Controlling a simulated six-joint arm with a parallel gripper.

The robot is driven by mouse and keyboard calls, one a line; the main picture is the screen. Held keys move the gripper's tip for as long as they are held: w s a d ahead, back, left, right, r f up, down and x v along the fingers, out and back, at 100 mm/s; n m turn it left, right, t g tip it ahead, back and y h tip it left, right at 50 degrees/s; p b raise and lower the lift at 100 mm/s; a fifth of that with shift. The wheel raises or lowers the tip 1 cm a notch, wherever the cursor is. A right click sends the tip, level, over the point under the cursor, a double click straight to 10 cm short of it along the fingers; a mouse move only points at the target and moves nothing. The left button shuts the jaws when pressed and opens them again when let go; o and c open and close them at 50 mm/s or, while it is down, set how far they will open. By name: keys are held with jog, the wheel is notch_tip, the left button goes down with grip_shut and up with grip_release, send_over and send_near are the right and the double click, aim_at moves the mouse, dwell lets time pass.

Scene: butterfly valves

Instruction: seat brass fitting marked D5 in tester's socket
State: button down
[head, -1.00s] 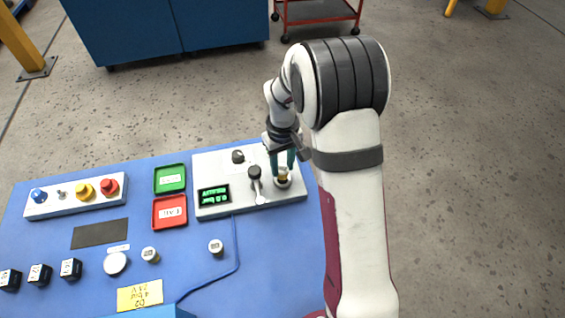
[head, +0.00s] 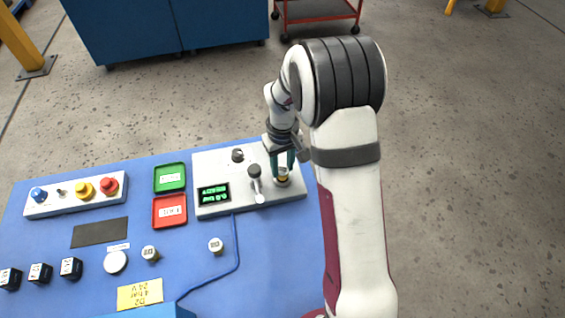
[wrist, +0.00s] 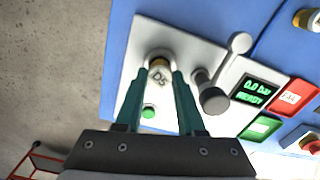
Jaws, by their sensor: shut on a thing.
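The brass fitting marked D5 (wrist: 158,75) is between the fingertips of my gripper (wrist: 160,80), its label facing the wrist camera. My gripper (head: 284,172) is shut on it, pointing down at the tester's socket (head: 283,183) on the right of the white tester (head: 222,164). The fitting's brass part (head: 283,176) shows just under the fingers. It is at the socket; I cannot tell how deep it sits. The tester has a lever (head: 256,184) beside the socket, a dark knob (head: 238,155) and a lit green display (head: 213,194).
A green tray (head: 156,188) and a red tray (head: 155,222) lie left of the tester. Two more fittings (head: 150,253) (head: 215,245) stand on the blue mat in front. A button box (head: 75,204) is at the left. A blue cable (head: 238,255) runs to the tester.

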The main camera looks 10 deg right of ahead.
jog(key=shift+f, duration=0.25)
jog(key=shift+f, duration=0.15)
dwell(0.3)
jog(key=shift+f, duration=0.15)
jog(key=shift+c, duration=0.2)
grip_release()
dwell(0.4)
jog(key=shift+r, duration=3.8)
